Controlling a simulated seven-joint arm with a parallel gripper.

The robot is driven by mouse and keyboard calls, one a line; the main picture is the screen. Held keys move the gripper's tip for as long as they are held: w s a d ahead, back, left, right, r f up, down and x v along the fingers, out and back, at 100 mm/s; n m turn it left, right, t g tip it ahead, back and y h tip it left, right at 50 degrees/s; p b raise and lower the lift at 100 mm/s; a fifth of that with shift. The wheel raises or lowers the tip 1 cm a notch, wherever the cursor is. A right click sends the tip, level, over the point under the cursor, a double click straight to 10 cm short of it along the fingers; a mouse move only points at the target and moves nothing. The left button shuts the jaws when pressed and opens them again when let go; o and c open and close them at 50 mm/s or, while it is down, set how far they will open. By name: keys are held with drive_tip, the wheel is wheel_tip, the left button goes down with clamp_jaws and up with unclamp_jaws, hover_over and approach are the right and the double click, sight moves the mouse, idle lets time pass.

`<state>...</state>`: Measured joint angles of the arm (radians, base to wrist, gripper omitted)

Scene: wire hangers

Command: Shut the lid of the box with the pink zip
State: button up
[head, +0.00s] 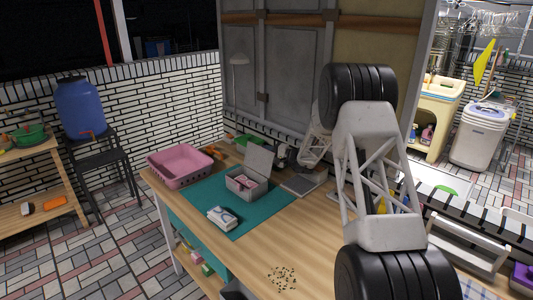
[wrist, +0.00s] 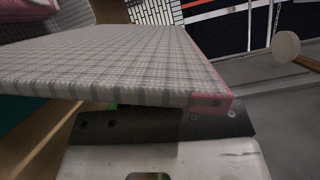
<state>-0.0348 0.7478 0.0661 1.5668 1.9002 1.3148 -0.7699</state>
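The grey box (head: 240,188) stands on the teal mat in the head view, with its lid (head: 260,161) raised and something pinkish inside. In the wrist view, the grey checked lid (wrist: 110,65) fills much of the picture, and pink zip edging (wrist: 212,103) runs along its right side and corner. My gripper (head: 284,154) is just right of the raised lid in the head view, small and partly hidden by my arm. In the wrist view, my gripper's dark front (wrist: 160,125) is close below the lid's edge. I cannot tell whether they touch. Its fingertips are hidden.
A pink basket (head: 180,164) stands left of the box on the wooden table (head: 310,232). A white-and-blue folded item (head: 222,217) lies on the teal mat (head: 205,195) in front of the box. A grey flat object (head: 303,185) lies to the right.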

clamp_jaws()
drive_tip(key=shift+s+a+r, duration=0.1)
idle(0.4)
